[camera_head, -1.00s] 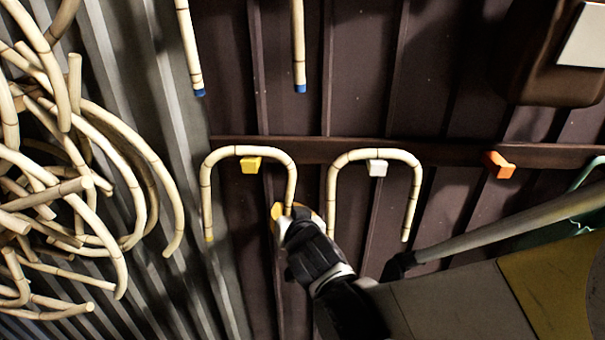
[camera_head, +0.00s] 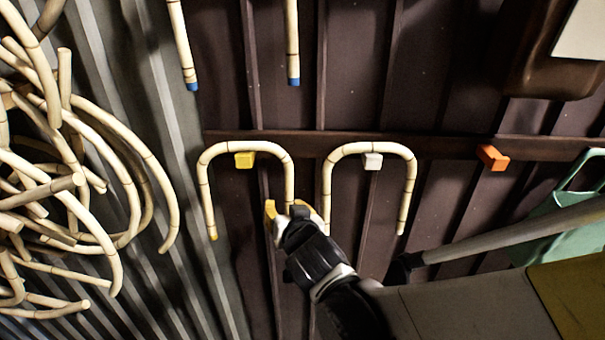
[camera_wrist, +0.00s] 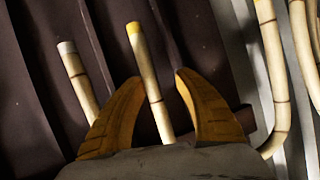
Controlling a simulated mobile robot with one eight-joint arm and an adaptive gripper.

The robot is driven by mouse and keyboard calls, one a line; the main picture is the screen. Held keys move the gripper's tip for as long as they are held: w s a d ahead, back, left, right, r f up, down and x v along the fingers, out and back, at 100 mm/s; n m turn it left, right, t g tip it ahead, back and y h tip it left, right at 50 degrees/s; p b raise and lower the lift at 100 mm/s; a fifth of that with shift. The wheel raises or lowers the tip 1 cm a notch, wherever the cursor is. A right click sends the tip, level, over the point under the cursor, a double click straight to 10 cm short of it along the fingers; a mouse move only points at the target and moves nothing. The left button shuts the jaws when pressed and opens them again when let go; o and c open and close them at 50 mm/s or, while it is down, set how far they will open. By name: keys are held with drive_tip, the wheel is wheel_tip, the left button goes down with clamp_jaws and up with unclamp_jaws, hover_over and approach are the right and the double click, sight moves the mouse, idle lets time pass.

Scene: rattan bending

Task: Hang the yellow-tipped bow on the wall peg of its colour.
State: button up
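The yellow-tipped bow (camera_head: 205,185) is an upside-down U of pale cane. Its arch runs just over the yellow wall peg (camera_head: 244,160) and looks to rest on it. Its left leg hangs down to a yellow tip; my gripper hides the lower end of its right leg in the head view. My gripper (camera_head: 289,209) is at that right leg. In the wrist view, the leg with its yellow tip (camera_wrist: 134,29) stands between my two yellow fingers (camera_wrist: 158,78), which are apart, with a gap visible beside the cane.
A similar bow (camera_head: 327,190) hangs at the white peg (camera_head: 372,161), close right of my gripper. The orange peg (camera_head: 492,157) is bare. Two blue-tipped canes (camera_head: 292,45) hang above. A tangle of bent canes (camera_head: 75,200) fills the left. A green object (camera_head: 565,215) is at right.

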drive_tip(key=v, duration=1)
drive_tip(key=s+p, duration=0.3)
drive_tip(key=s, duration=0.6)
drive_tip(key=shift+d, duration=0.25)
idle(0.5)
drive_tip(key=w+d+f+m+g+h+b, duration=0.1)
drive_tip(key=w+d+f+h+b, duration=0.15)
drive_tip(key=d, duration=0.45)
drive_tip(key=w+d+f+m+g+h+b, duration=0.1)
drive_tip(key=d+f+h+b, duration=0.1)
drive_tip(key=d+f, duration=0.3)
drive_tip(key=s+d+f+g+b, duration=0.1)
drive_tip(key=s+d+g+b, duration=0.2)
drive_tip(key=d, duration=0.8)
drive_tip(key=shift+s+d+f+g+b, duration=0.35)
drive_tip(key=shift+s+g+b, duration=0.1)
drive_tip(key=shift+s, duration=0.35)
